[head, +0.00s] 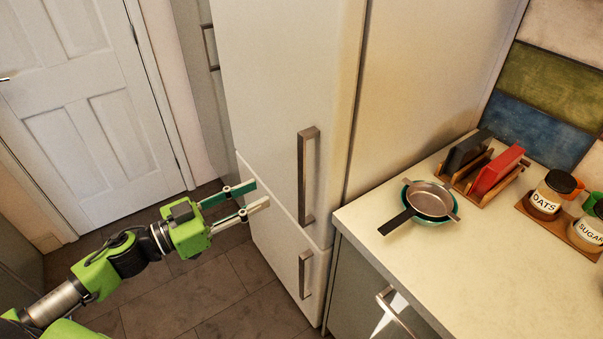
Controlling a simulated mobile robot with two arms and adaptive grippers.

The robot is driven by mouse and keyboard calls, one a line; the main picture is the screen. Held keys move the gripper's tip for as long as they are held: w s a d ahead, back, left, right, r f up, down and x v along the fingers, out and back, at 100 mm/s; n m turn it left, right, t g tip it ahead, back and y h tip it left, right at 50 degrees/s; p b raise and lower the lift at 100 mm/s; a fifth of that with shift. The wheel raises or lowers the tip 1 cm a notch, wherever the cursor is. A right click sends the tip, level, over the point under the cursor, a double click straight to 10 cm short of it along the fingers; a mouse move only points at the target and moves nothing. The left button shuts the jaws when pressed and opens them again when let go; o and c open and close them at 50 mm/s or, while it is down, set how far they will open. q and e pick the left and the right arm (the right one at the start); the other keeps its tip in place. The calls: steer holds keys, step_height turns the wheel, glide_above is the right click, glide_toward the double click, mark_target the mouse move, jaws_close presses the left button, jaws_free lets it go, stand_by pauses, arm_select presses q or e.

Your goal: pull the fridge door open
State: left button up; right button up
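The fridge is a tall white unit in the middle of the head view. Its upper fridge door (275,85) looks shut, with a vertical metal handle (307,178) near its right edge. The lower door (275,235) also looks shut and has its own shorter handle (305,274). My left gripper (255,194) is in front of the fridge, near the seam between the doors and left of both handles. Its two fingers are apart with nothing between them. I cannot tell whether a fingertip touches the door. My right gripper is not in view.
A counter (480,270) stands right of the fridge, holding a pan with a strainer (430,198), a red book (497,172) in a rack and labelled jars (545,198). A white room door (95,110) is at the left. Dark floor tiles (200,290) are clear before the fridge.

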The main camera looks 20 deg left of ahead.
mark_target(300, 173)
arm_select(q)
steer(key=p+x, duration=0.2)
steer(key=x, duration=0.9)
steer(key=shift+w+d+r+p, duration=0.1)
steer(key=shift+w+d+p, duration=0.1)
steer(key=shift+w+p, duration=0.15)
steer(key=shift+w+d, duration=0.5)
steer(key=shift+w, duration=0.05)
jaws_close()
